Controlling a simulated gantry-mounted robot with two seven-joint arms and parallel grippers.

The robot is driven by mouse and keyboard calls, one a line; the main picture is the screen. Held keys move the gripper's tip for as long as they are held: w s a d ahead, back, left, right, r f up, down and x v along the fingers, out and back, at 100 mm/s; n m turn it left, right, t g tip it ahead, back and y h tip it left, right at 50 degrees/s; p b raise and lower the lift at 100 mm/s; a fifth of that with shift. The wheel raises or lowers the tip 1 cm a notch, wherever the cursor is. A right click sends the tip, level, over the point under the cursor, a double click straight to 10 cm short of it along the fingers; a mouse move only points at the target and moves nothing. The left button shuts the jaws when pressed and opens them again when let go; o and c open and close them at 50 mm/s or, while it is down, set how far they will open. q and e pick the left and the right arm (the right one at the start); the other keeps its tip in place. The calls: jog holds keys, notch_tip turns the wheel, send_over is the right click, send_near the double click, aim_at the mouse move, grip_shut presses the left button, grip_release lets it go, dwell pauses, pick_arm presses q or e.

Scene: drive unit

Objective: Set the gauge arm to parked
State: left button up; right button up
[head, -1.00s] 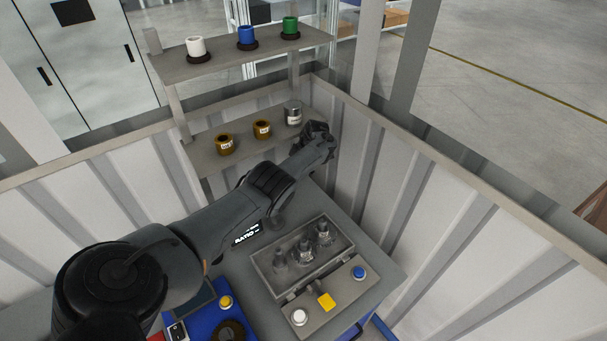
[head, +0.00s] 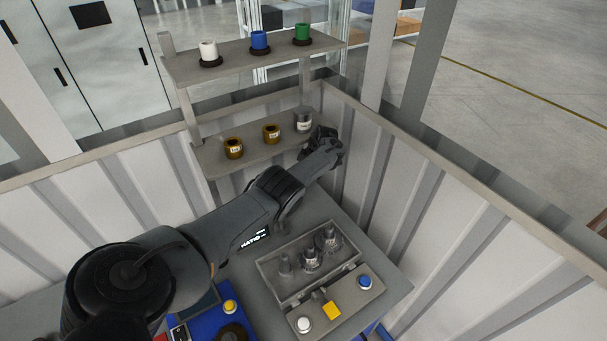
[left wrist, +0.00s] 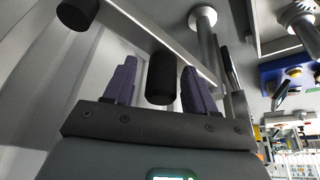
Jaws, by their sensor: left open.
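My left gripper (head: 328,140) is at the end of the arm reaching from the left, near the right end of the lower shelf and close to a silver can (head: 303,119). Its fingers are small and dark in the head view. In the left wrist view the gripper (left wrist: 158,68) is open, with purple fingers. A black cylinder (left wrist: 161,80) shows between the fingers; I cannot tell whether they touch it. I cannot make out the gauge arm with certainty. My right gripper is not in view.
The lower shelf (head: 205,160) also holds two brown-gold cups. The upper shelf (head: 190,72) holds white, blue and green cups. A grey tray (head: 268,273) with several metal parts stands on the bench, beside a panel (head: 350,298) with white, yellow and blue controls. Corrugated walls (head: 450,230) stand close behind.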

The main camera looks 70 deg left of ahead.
pick_arm(q)
jog(key=shift+r, duration=0.1)
jog(key=shift+w+d+r, duration=0.1)
jog(key=shift+r, duration=0.1)
jog(key=shift+p+v, duration=0.3)
jog(key=shift+v, duration=0.75)
jog(key=w+d+b, duration=0.7)
jog(key=w+b, duration=0.1)
jog(key=w, duration=0.1)
jog(key=shift+w, duration=0.35)
jog(key=shift+r, duration=0.15)
